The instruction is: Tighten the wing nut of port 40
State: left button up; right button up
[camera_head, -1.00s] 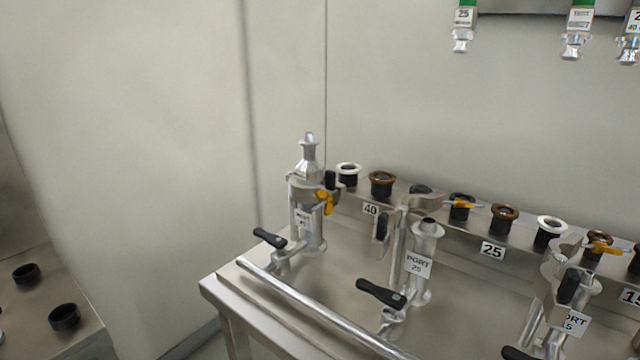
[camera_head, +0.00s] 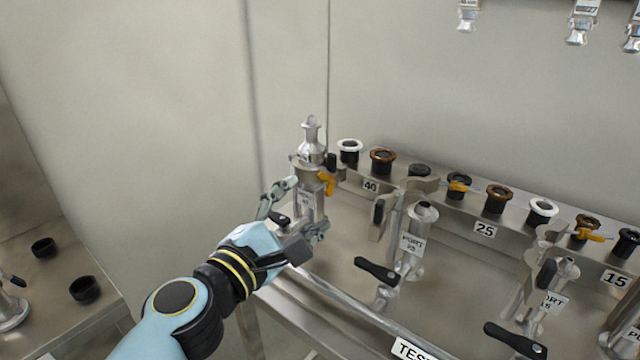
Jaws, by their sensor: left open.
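Port 40 (camera_head: 312,205) is the upright steel fitting at the left end of the bench, with a clamp around its neck and a conical piece (camera_head: 311,140) on top. The clamp's yellow wing nut (camera_head: 327,182) shows on its right side. My left gripper (camera_head: 298,208) is open, in front of the port's lower body, below and left of the wing nut. One finger is up at the left and one low at the right. The gripper partly hides the port's label and its black lever handle. I cannot tell whether the fingers touch the port. My right gripper is out of view.
Port 25 (camera_head: 412,245) and its black lever (camera_head: 377,270) stand to the right. A rail (camera_head: 345,300) runs along the bench front. A rack behind holds several rings marked 40, 25 and 15. Steel fittings hang at the top right. A side table (camera_head: 50,310) is at the left.

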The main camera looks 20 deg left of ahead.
aim_at(321, 188)
pick_arm(q)
jog(key=w, duration=0.3)
jog(key=w+d, duration=0.1)
jog(key=w, duration=0.2)
jog(key=shift+w+d, duration=0.15)
jog(key=shift+w, duration=0.1)
jog(key=shift+c, duration=0.5)
jog(key=c, duration=1.1)
jog(key=shift+f+m+b, duration=0.25)
jog(key=shift+m+b, duration=0.65)
jog(key=shift+b, duration=0.1)
jog(key=m+b, duration=0.3)
jog(key=shift+f+t+b, duration=0.1)
jog(key=shift+t+b, duration=0.2)
jog(key=shift+m+h+b, duration=0.4)
jog(key=shift+m+b, duration=1.35)
jog(key=shift+m, duration=0.35)
